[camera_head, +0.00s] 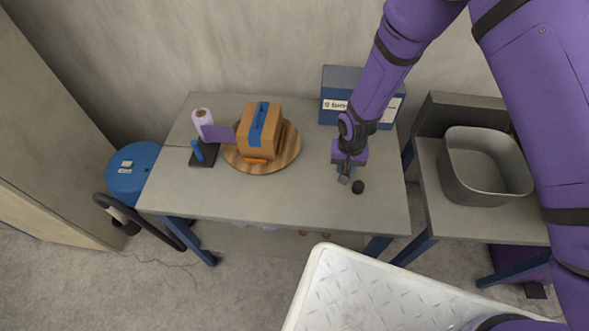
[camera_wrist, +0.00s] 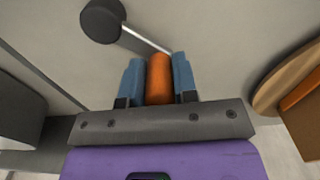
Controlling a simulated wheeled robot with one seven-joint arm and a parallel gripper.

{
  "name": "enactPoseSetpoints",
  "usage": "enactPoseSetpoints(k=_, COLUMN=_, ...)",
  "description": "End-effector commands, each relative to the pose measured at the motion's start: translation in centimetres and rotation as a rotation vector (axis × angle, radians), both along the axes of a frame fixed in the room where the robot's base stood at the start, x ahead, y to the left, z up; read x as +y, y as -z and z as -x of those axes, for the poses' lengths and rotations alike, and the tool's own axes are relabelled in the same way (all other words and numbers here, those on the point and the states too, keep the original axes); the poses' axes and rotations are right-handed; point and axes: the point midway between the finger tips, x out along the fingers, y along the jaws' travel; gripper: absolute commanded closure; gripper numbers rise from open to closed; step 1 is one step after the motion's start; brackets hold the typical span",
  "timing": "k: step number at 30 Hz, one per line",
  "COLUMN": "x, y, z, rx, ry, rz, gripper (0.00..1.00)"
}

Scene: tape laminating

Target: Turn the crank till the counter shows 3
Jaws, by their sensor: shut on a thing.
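My gripper (camera_head: 346,179) is low over the right part of the table. In the wrist view its blue fingers (camera_wrist: 159,75) are shut on the orange crank handle (camera_wrist: 159,80). A thin metal crank arm (camera_wrist: 145,39) runs from behind the handle to a round black hub (camera_wrist: 102,20). The black hub (camera_head: 358,187) also shows in the head view, just right of my gripper. A brown box (camera_head: 259,130) with a blue strip sits on a round wooden turntable (camera_head: 286,154). A purple film reaches from a pale roll (camera_head: 202,117) to the box. I see no readable counter.
A blue labelled box (camera_head: 342,82) stands at the table's back, behind my arm. A grey bin (camera_head: 482,168) sits on a side bench to the right. A blue drum (camera_head: 132,172) stands left of the table (camera_head: 240,200). The table's front strip is clear.

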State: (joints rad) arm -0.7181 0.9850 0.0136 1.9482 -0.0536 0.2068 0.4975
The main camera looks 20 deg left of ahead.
Motion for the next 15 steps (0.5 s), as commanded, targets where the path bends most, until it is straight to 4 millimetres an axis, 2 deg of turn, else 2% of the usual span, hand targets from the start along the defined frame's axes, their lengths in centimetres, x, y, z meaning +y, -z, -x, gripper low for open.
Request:
enactPoseSetpoints(k=6, x=0.6, y=0.0, z=1.4, rx=0.002, ry=0.0, rz=0.003, gripper=0.94)
enactPoseSetpoints(k=15, x=0.7, y=0.0, z=1.5, rx=0.001, ry=0.001, rz=0.001, gripper=0.94)
